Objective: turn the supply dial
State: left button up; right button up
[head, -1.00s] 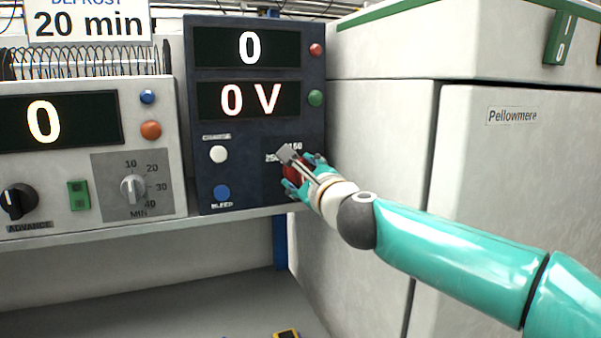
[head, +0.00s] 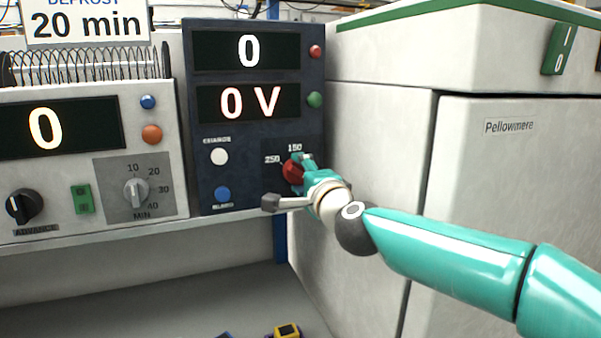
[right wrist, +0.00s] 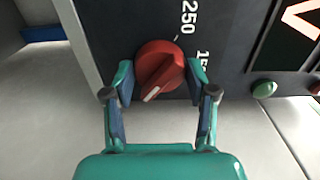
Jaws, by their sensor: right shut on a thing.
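The supply dial (head: 291,173) is a red round knob low on the right of the dark blue panel (head: 205,178), with labels 250 and 150 around it. My right gripper (head: 303,176) is at the knob. In the right wrist view the red knob (right wrist: 158,62) sits between the two fingers of the right gripper (right wrist: 159,78), which is shut on its sides. The knob's white pointer mark faces the lower left there, away from the 250 and 150 labels. The panel displays read 0 and 0 V. My left gripper is not in view.
A white CHARGE button (head: 219,156) and a blue button (head: 222,194) sit left of the dial. A grey unit (head: 75,165) with knobs stands further left. A large pale cabinet (head: 380,130) rises close on the right. A yellow-and-black object (head: 287,331) lies below.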

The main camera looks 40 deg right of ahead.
jog(key=shift+a+f+n, duration=0.15)
jog(key=shift+f+n, duration=0.15)
jog(key=shift+f, duration=0.05)
jog(key=o, duration=1.2)
jog(key=shift+w+r, duration=0.1)
jog(key=shift+c, duration=0.2)
jog(key=shift+r, duration=0.15)
jog(key=shift+s, duration=0.25)
jog(key=v, duration=1.1)
jog(key=shift+s, duration=0.3)
